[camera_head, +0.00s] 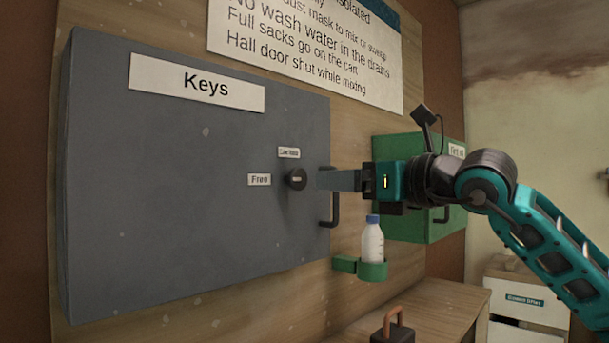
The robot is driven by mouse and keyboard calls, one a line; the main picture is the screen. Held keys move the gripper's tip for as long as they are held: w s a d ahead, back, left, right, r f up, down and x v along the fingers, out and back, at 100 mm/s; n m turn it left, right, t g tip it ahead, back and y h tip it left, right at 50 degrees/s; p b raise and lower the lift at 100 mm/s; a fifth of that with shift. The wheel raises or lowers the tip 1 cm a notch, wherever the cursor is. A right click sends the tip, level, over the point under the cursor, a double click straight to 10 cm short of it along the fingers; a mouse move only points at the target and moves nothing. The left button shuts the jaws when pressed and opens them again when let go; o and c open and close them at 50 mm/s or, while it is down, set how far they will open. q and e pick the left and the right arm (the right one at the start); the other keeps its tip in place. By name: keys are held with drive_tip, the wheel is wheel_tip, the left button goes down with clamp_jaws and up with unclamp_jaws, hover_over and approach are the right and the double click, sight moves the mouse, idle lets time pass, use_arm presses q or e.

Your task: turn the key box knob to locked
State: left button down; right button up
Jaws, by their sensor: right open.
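The grey key box (150,200) fills the left of the head view, mounted on a wooden board and marked "Keys". Its small dark round knob (297,179) is near the box's right side. A "Free" label (259,180) is left of the knob, and another label (289,153) above it is too small to read surely. A small pale mark shows on the knob, but its pointing direction is unclear. My right gripper (320,180) is open, its grey fingers reaching in from the right, tips just right of the knob. I cannot tell whether they touch it. My left gripper is out of view.
A dark handle (333,210) is on the box's right edge, just below my fingers. A bottle (372,241) in a green holder (374,271) hangs below my gripper. A green cabinet (440,228) is behind it. A padlock-like object (393,328) stands below.

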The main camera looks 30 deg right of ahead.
sight(301, 181)
drive_tip(key=p+x, duration=0.1)
drive_tip(key=x, duration=0.7)
drive_tip(key=shift+w+a+p, duration=0.2)
drive_tip(key=shift+w+p, duration=0.1)
drive_tip(key=shift+w, duration=0.05)
drive_tip(key=shift+c, duration=0.4)
clamp_jaws()
